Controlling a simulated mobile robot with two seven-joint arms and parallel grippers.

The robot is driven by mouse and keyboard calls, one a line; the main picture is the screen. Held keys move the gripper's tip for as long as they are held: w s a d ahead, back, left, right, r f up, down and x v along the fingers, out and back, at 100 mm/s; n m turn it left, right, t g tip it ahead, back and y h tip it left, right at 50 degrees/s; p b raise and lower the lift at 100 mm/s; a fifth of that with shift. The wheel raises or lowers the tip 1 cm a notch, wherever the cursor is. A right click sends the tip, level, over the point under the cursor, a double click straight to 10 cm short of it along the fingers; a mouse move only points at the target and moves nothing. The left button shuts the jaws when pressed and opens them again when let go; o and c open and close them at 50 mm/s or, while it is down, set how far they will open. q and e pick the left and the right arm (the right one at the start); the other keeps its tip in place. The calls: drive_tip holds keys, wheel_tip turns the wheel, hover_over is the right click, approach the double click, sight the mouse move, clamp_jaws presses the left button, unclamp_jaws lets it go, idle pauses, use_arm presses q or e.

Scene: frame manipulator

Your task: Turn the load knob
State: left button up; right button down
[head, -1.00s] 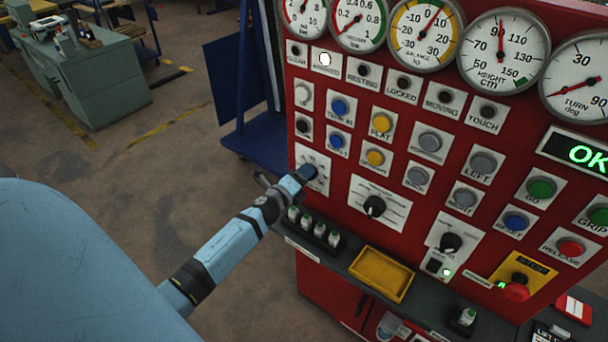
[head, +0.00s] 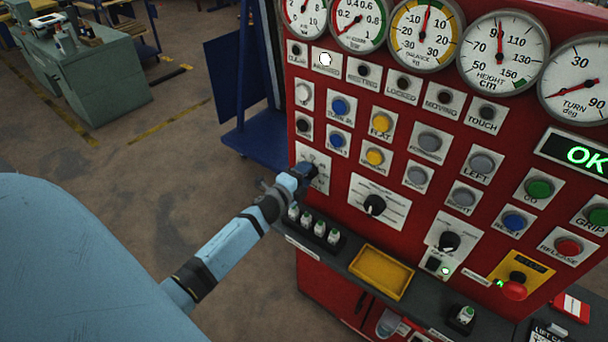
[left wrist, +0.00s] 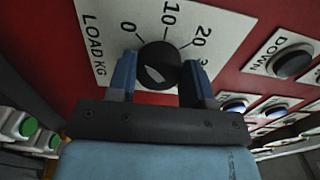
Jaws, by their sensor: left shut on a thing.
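The load knob (left wrist: 158,66) is black and round, on a white plate (left wrist: 100,50) marked LOAD KG with the numbers 0, 10 and 20. In the left wrist view my left gripper (left wrist: 159,80) has its two blue fingers on either side of the knob, shut on it. A pale mark shows on the knob's face. In the head view my left gripper (head: 298,180) is at the load plate (head: 318,162), at the left side of the red panel, and hides the knob. My right gripper is not in view.
The red panel (head: 330,232) carries several buttons, dials and other knobs, including a black knob (head: 375,205) to the right. Below are a shelf with a yellow tray (head: 381,273) and several small green-topped items (head: 319,229). A blue cart (head: 258,140) stands behind left.

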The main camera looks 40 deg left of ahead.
use_arm(q)
drive_tip(key=o, duration=0.9)
drive_tip(key=s+b, duration=0.1)
drive_tip(key=s, duration=0.6)
drive_tip(key=s+b, duration=0.1)
drive_tip(key=s, duration=0.5)
drive_tip(key=shift+s+d, duration=0.2)
drive_tip(key=shift+s, duration=0.2)
